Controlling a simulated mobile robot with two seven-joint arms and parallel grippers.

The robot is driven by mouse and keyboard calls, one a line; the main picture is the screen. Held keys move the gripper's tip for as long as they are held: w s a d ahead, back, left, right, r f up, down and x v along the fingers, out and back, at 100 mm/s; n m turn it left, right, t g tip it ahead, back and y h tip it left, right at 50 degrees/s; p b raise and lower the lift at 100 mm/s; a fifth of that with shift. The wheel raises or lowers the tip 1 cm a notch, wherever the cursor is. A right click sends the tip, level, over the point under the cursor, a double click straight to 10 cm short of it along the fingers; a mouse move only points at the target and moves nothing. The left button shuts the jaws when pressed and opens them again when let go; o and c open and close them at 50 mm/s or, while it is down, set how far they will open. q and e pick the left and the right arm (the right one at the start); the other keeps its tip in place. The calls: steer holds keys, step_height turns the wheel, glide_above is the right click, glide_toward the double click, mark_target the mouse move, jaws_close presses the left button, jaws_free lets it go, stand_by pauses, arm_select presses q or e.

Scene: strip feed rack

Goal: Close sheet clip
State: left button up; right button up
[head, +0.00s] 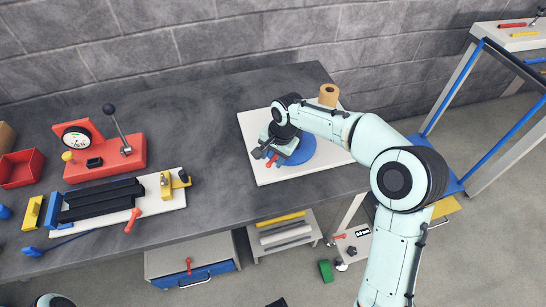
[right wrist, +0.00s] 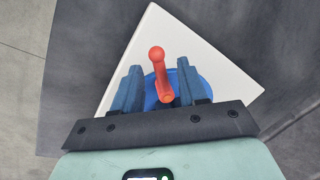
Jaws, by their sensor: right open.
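A red lever handle (right wrist: 160,75) with a rounded tip stands above a round blue base (right wrist: 203,88) in the right wrist view. In the head view the red handle (head: 272,160) shows just beside my gripper, and the blue base (head: 300,153) lies on a white board (head: 270,174). I cannot tell from these views whether this is the sheet clip. My right gripper (head: 262,152) is open above the base. In the right wrist view its two blue fingers (right wrist: 160,68) are on either side of the red handle, with a gap showing. My left gripper is not in view.
A brown roll (head: 328,95) stands at the board's back edge. To the left are a red gauge stand (head: 105,155) with a black lever, and another white board (head: 165,205) with black strips and a red lever (head: 132,220). The grey tabletop (head: 215,150) between the boards is clear.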

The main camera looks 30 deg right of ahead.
steer(key=shift+f, duration=0.25)
jaws_close()
